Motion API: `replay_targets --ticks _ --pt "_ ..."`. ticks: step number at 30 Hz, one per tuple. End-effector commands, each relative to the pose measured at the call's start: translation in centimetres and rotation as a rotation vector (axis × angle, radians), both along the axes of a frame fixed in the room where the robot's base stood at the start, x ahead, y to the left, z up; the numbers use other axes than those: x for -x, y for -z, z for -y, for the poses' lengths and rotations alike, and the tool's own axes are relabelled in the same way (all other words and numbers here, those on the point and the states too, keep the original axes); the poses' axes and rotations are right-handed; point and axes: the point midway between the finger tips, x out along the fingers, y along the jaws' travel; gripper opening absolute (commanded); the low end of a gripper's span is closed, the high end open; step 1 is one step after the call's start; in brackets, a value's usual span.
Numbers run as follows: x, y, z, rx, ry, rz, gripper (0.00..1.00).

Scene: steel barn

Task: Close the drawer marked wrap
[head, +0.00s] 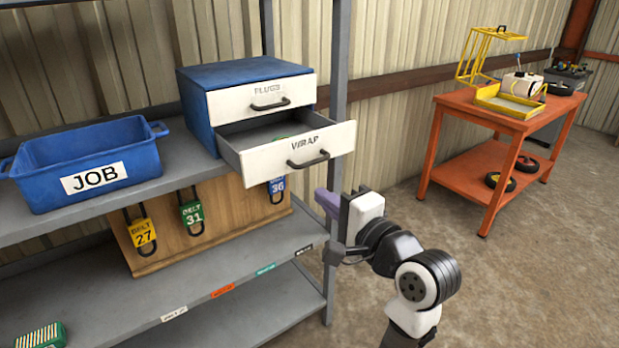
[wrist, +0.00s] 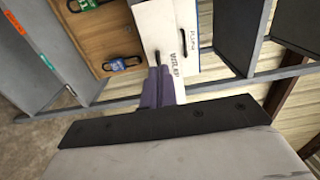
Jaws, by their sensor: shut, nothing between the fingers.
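The drawer marked WRAP (head: 335,142) is the lower drawer of a blue two-drawer cabinet (head: 198,112) and stands pulled out. Its white front has a dark handle (head: 308,161), and something green shows inside. The PLUGS drawer (head: 262,94) above it is shut. My gripper (head: 326,203) is below and to the right of the WRAP front in the head view, its purple fingers shut and empty. In the wrist view the fingers (wrist: 156,87) overlap the lower part of the WRAP front (wrist: 153,25); I cannot tell whether they touch it.
A blue JOB bin (head: 90,168) stands left of the cabinet on the grey shelf. A grey rack post (head: 337,95) rises just right of the cabinet. Padlocks hang on a wooden board (head: 180,245) below. An orange cart (head: 492,108) stands at the right, with open floor before it.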

Motion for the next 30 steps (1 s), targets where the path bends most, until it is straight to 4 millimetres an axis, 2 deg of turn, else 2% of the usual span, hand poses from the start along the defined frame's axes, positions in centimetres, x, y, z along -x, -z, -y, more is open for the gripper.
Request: replay_targets --ticks 5,15,21,30 --pt "-1.1 -0.1 -1.2 -0.001 -0.013 0.001 0.00" --pt "-6.8 -0.2 -5.3 0.000 -0.010 -0.001 0.00" --pt "-9.6 -0.2 -7.3 0.001 -0.008 -0.001 0.00" --pt "-11.2 0.0 -8.4 0.000 -0.006 0.001 0.00"
